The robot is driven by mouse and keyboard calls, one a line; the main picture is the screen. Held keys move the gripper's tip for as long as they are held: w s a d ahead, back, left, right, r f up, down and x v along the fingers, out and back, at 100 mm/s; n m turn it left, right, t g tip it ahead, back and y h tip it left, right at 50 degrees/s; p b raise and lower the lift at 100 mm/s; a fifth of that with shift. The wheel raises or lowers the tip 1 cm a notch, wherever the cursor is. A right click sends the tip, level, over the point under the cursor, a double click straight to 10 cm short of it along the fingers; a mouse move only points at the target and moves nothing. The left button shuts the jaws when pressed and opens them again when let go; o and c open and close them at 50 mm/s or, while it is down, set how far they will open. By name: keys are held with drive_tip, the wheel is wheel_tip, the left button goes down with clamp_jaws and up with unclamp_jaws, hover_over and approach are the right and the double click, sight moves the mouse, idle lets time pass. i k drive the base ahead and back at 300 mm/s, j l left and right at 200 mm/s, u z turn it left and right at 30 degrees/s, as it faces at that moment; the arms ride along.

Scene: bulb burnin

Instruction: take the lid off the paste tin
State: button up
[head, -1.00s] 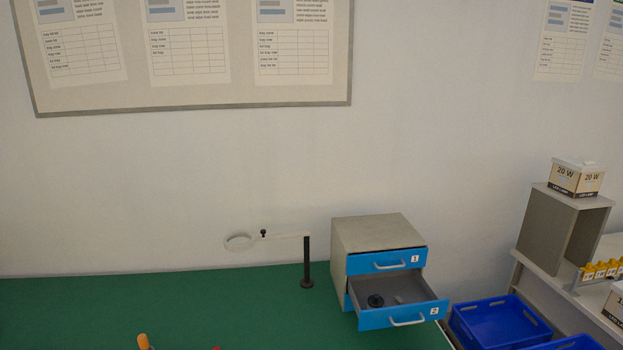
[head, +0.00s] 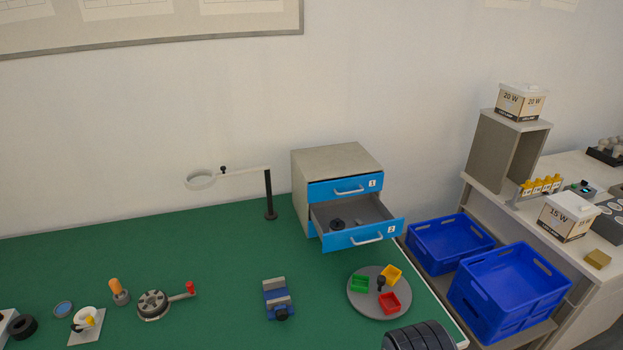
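I cannot tell for sure which thing is the paste tin. A small, low round thing with a blue top and a pale rim (head: 63,309) lies on the green bench at the far left and may be the tin. It is too small to tell whether a lid sits on it. A black round piece (head: 337,224) lies in the open drawer marked 2; I cannot tell what it is.
The drawer cabinet (head: 333,163) stands at the back with its lower drawer (head: 362,236) open. A magnifier on a post (head: 269,195), a crank wheel (head: 153,304), a blue vise (head: 277,298) and a round tray (head: 361,303) occupy the bench. Blue crates (head: 447,246) stand right of it.

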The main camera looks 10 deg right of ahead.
sight(337, 225)
drive_tip(key=i+l+u, duration=0.1)
drive_tip(key=l, duration=0.45)
drive_tip(key=i+l+u, duration=0.1)
drive_tip(key=l, duration=0.4)
drive_tip(key=i+l+u, duration=0.1)
drive_tip(key=l, duration=0.45)
